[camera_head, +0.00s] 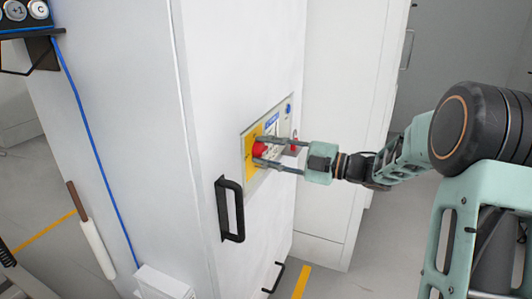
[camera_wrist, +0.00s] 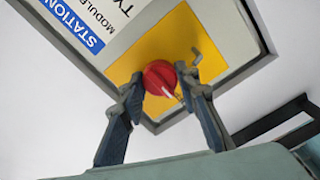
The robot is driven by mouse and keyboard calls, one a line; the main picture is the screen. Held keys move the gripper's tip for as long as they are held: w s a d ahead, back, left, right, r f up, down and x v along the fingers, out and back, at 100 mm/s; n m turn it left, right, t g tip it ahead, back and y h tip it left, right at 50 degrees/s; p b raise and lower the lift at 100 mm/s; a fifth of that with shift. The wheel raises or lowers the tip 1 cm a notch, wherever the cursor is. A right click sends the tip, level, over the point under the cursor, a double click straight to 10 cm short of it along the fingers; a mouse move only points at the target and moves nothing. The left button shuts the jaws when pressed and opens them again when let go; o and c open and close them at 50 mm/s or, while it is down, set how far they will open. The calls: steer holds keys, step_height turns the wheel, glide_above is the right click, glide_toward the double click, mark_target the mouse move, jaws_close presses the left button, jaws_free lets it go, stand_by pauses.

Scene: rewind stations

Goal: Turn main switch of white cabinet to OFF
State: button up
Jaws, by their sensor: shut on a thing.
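The white cabinet (camera_head: 238,60) stands in the middle of the head view. Its main switch is a red rotary knob (camera_head: 260,149) on a yellow plate (camera_head: 250,154), set in a panel on the cabinet's door. The red knob (camera_wrist: 160,78) also shows in the wrist view, with the yellow plate (camera_wrist: 190,42) around it. My gripper (camera_head: 275,154) reaches in from the right and is shut on the knob, one finger on each side. In the wrist view my gripper (camera_wrist: 162,90) straddles the knob. A small pale mark shows on the knob; its setting cannot be read.
A black door handle (camera_head: 231,209) sits just below the panel. A small red item (camera_head: 294,146) hangs near the gripper's upper finger. Another white cabinet (camera_head: 335,110) stands behind to the right. A blue cable (camera_head: 95,150) runs down the cabinet's left side.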

steer(key=o, duration=1.2)
steer(key=shift+c, duration=0.2)
steer(key=shift+d, duration=0.1)
steer(key=v, duration=1.1)
steer(key=shift+s+d, duration=0.15)
steer(key=shift+d, duration=0.25)
